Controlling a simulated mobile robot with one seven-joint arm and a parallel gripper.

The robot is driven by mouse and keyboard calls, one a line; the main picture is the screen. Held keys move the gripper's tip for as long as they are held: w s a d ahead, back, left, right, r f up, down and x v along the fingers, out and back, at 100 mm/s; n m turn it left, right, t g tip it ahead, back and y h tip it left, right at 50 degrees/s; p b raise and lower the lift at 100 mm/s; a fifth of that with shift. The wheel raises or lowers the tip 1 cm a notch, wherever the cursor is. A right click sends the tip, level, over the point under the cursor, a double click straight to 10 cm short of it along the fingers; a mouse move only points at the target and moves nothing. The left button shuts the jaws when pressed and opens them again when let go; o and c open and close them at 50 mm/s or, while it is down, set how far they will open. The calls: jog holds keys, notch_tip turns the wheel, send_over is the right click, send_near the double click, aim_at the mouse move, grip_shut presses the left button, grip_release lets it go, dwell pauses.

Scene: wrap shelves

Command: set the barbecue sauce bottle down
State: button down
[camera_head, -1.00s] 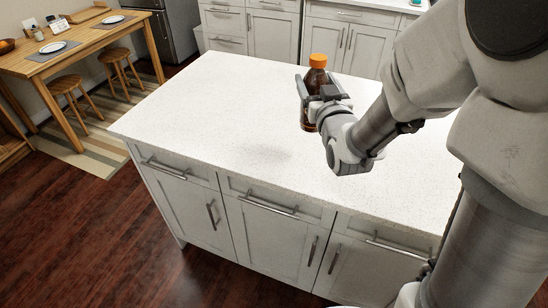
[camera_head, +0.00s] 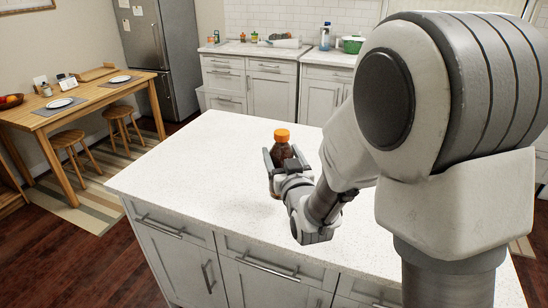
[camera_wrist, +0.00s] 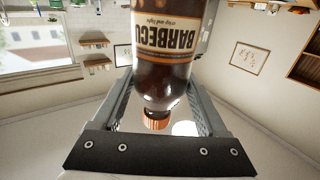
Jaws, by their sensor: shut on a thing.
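The barbecue sauce bottle (camera_head: 282,150) is dark brown with an orange cap. It is upright in the head view, over the white island countertop (camera_head: 180,165). My gripper (camera_head: 281,160) is shut on the bottle, with a finger on each side of it. In the wrist view the bottle (camera_wrist: 165,75) appears upside down, with its "BARBECU" label facing the camera and its cap toward the gripper's palm.
The countertop around the bottle is clear. Behind it, a back counter (camera_head: 250,50) holds small bottles, a blue spray bottle (camera_head: 325,37) and a green bowl (camera_head: 352,45). A wooden table (camera_head: 85,95) with plates and stools stands at the left.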

jog(key=w+a+f, duration=0.2)
jog(key=w+f, duration=0.1)
jog(key=f, duration=0.3)
jog(key=shift+w+a+f, duration=0.15)
jog(key=shift+a, duration=0.1)
jog(key=shift+f+b, duration=0.2)
jog(key=shift+b, duration=0.15)
grip_release()
